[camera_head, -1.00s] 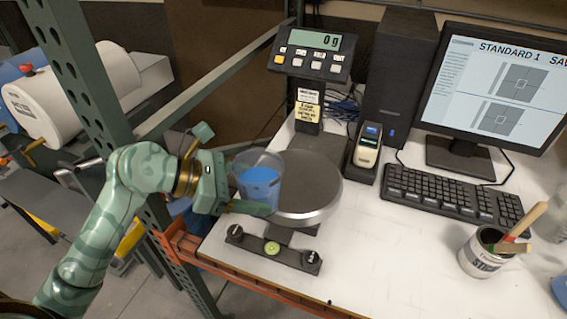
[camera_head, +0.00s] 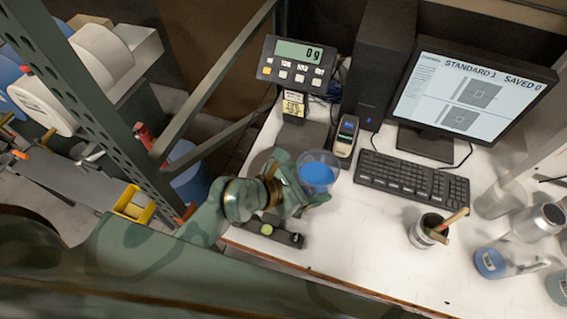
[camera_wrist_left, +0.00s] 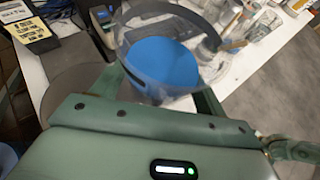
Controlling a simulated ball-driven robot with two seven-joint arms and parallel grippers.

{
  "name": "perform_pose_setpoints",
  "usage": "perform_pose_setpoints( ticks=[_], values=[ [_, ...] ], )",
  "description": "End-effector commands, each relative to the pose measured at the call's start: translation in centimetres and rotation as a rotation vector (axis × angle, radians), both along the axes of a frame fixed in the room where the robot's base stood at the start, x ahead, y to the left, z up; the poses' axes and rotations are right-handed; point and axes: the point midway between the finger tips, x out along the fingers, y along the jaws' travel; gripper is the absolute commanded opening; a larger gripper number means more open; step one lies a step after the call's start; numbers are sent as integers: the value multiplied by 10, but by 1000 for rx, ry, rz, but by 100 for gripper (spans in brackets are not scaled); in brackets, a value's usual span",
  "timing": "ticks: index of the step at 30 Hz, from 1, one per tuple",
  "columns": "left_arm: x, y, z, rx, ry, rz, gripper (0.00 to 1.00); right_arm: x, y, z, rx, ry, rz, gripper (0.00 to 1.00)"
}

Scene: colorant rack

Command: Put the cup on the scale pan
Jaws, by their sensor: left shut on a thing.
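A clear cup (camera_head: 318,166) with blue liquid is held by my left gripper (camera_head: 311,184), which is shut on its sides. The cup looks about upright and also shows between the fingers in the left wrist view (camera_wrist_left: 160,68). The scale pan (camera_head: 264,160) is a grey disc, partly hidden behind the gripper and wrist; it shows at the left in the wrist view (camera_wrist_left: 66,88). In the head view the cup appears right of the pan's visible part. I cannot tell its height over the pan. My right gripper is not in view.
The scale display (camera_head: 298,52) reads 0 g. A handheld device (camera_head: 345,138), a keyboard (camera_head: 412,179) and a monitor (camera_head: 468,95) stand behind and right. A can with brushes (camera_head: 428,232) and several jars stand at right. A green rack post borders the left.

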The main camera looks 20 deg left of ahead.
Motion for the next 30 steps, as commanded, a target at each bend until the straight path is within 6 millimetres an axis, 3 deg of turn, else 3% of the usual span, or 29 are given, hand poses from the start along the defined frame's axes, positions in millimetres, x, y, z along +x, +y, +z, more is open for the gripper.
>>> perform_pose_setpoints(
  ticks=[5,10,15,19,30],
  values=[
    [10,10,-13,6,-10,-3,40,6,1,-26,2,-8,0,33],
    [32,36,-27,8,-6,1,40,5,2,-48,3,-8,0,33],
    [59,66,-41,5,-2,3,40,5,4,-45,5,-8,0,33],
    [72,81,-66,3,0,3,40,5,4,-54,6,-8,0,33],
    [92,103,-102,2,-2,2,40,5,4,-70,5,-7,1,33]
  ],
)
